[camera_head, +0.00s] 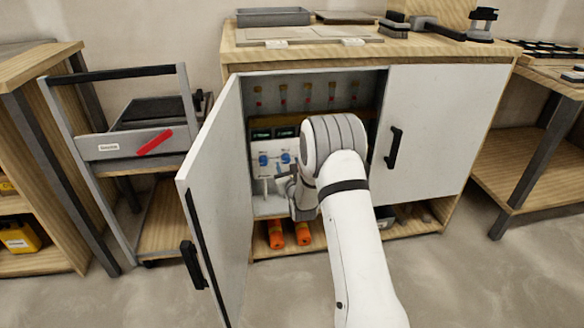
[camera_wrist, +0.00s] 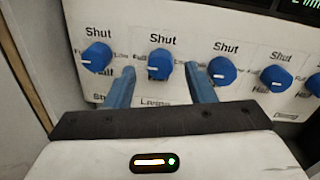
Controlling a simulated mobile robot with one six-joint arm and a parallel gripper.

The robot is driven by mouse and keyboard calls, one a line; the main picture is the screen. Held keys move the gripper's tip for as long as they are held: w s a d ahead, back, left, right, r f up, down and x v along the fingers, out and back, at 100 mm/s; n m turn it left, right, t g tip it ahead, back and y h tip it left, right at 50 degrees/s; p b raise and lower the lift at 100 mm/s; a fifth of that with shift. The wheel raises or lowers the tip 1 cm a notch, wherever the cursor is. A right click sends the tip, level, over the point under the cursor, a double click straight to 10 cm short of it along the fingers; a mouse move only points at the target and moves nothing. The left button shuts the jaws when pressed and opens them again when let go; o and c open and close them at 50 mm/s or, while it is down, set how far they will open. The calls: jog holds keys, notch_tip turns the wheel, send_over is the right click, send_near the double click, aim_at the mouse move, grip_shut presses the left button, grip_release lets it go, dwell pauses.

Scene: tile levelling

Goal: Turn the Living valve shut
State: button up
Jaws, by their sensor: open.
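A white valve panel (camera_head: 262,147) with blue knobs stands inside the open cabinet in the head view. In the wrist view several blue knobs sit in a row under "Shut" labels, with "Half" below some. My gripper (camera_wrist: 160,69) is open, its two blue fingers on either side of the second knob from the left (camera_wrist: 160,63), with gaps showing. That knob's white mark points left and slightly down. The leftmost knob (camera_wrist: 97,56) and the third knob (camera_wrist: 222,71) are beside the fingers.
The left cabinet door (camera_head: 218,190) stands open beside my arm; the right door (camera_head: 440,130) is shut. Orange cylinders (camera_head: 276,235) lie on the cabinet's bottom shelf. A grey cart (camera_head: 130,140) stands left of the open door. Tools rest on the cabinet top.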

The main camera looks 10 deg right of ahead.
jog(key=shift+w, duration=0.65)
